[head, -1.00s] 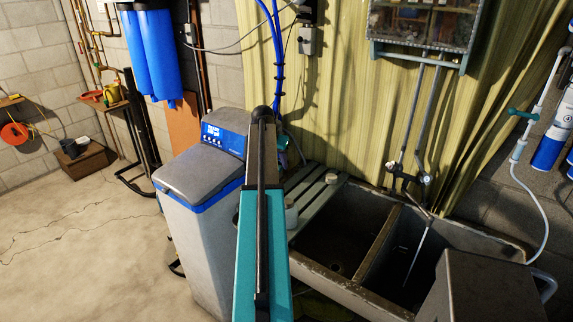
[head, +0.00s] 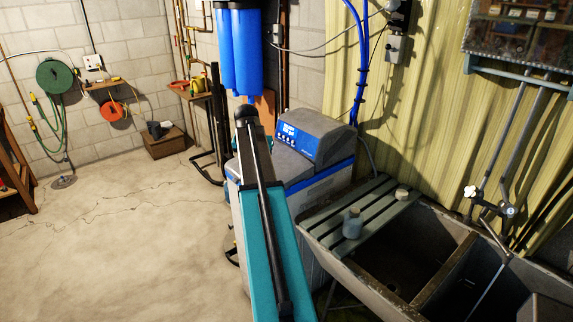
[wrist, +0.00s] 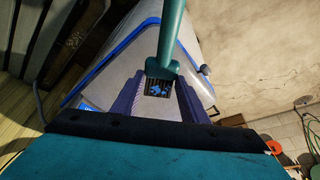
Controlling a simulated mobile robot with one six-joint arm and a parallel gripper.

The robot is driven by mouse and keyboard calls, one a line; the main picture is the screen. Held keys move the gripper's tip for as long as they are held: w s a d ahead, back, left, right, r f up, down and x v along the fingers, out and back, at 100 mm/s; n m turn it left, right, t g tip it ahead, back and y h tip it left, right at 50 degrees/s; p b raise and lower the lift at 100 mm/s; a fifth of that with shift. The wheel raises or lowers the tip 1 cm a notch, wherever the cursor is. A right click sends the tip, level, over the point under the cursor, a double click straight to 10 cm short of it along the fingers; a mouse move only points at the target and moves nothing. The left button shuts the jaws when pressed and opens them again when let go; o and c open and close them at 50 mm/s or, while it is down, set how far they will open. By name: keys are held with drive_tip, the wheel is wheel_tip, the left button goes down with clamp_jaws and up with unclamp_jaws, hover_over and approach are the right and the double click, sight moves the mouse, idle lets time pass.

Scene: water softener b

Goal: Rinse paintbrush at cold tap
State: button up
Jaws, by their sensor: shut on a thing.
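In the wrist view my gripper (wrist: 160,95) is shut on the paintbrush (wrist: 172,35). Its teal handle runs up to the top edge of the picture, and a dark block shows between the fingers. I cannot make out the bristles clearly. In the head view my own arm hides the gripper. The taps (head: 490,203) are on the wall at the right, above the stone sink (head: 440,275). I cannot tell which tap is cold.
The water softener (head: 318,142) stands behind my arm and fills much of the wrist view. A slatted board (head: 375,205) with a small bottle (head: 352,222) lies across the sink's left end. A glass-fronted cabinet (head: 520,40) hangs above the taps. The floor at left is clear.

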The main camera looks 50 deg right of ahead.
drive_tip(key=w+a+n+t, duration=0.15)
drive_tip(key=w+a, duration=0.25)
drive_tip(key=a, duration=0.4)
drive_tip(key=w+a+n, duration=0.2)
drive_tip(key=w+a, duration=0.1)
drive_tip(key=a, duration=0.4)
drive_tip(key=w+a+r+n+y+b, duration=0.1)
drive_tip(key=a+n, duration=0.8)
drive_tip(key=a, duration=3)
drive_tip(key=w+t+y+b, duration=0.1)
drive_tip(key=w+y, duration=0.1)
drive_tip(key=shift+r+y, duration=0.2)
drive_tip(key=shift+y, duration=0.2)
